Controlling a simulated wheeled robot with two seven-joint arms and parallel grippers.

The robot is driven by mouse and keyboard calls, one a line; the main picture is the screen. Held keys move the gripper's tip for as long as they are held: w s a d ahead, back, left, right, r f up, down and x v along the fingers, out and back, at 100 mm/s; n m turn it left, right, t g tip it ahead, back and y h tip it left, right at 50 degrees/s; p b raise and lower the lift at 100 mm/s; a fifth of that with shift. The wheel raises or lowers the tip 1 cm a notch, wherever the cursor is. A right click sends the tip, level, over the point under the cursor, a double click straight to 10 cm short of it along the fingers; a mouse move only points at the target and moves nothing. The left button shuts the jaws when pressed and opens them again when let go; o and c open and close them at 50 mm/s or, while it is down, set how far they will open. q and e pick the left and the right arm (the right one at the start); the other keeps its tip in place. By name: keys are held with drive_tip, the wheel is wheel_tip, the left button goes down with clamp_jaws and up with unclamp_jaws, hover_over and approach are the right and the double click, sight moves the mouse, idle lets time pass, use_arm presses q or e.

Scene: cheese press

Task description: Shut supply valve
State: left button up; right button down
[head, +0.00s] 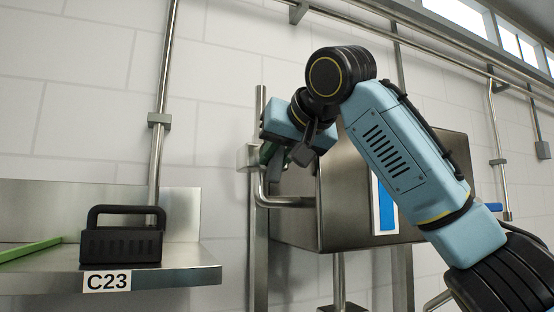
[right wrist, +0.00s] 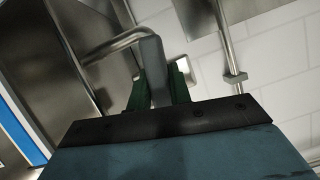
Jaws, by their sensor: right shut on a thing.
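The supply valve shows as a flat grey lever (right wrist: 154,68) in the right wrist view, by the bent steel pipe (right wrist: 118,43). My right gripper (right wrist: 158,88) is shut on this lever, with a green finger on each side of it. In the head view my right gripper (head: 268,153) is at the left side of the steel cabinet, just above the bent pipe (head: 285,201). My left gripper is in neither view.
The steel cabinet (head: 345,232) with a blue-and-white panel stands behind my right arm. A vertical pipe (head: 259,235) runs beside it. A steel shelf (head: 185,277) labelled C23 at the left holds a black handled box (head: 121,246) and a green strip (head: 30,250).

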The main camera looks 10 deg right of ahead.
drive_tip(key=m+y+b, duration=0.2)
drive_tip(key=m, duration=0.1)
drive_tip(key=shift+a, duration=0.15)
drive_tip(key=m+y+b, duration=0.1)
drive_tip(key=m+b, duration=0.1)
drive_tip(key=shift+m+y, duration=0.4)
drive_tip(key=m+y+b, duration=0.1)
drive_tip(key=m+b, duration=0.1)
drive_tip(key=m, duration=0.1)
drive_tip(key=shift+a+r+t+y, duration=0.1)
drive_tip(key=shift+t+y, duration=0.3)
drive_tip(key=shift+r+m+t+y+b, duration=0.15)
drive_tip(key=shift+m+t+b, duration=0.1)
drive_tip(key=shift+m+b, duration=0.4)
drive_tip(key=shift+r+m+t+y+b, duration=0.15)
drive_tip(key=shift+m+t+b, duration=0.15)
drive_tip(key=shift+m, duration=0.65)
drive_tip(key=shift+f, duration=0.1)
drive_tip(key=c, duration=1.3)
unclamp_jaws()
drive_tip(key=shift+s, duration=0.15)
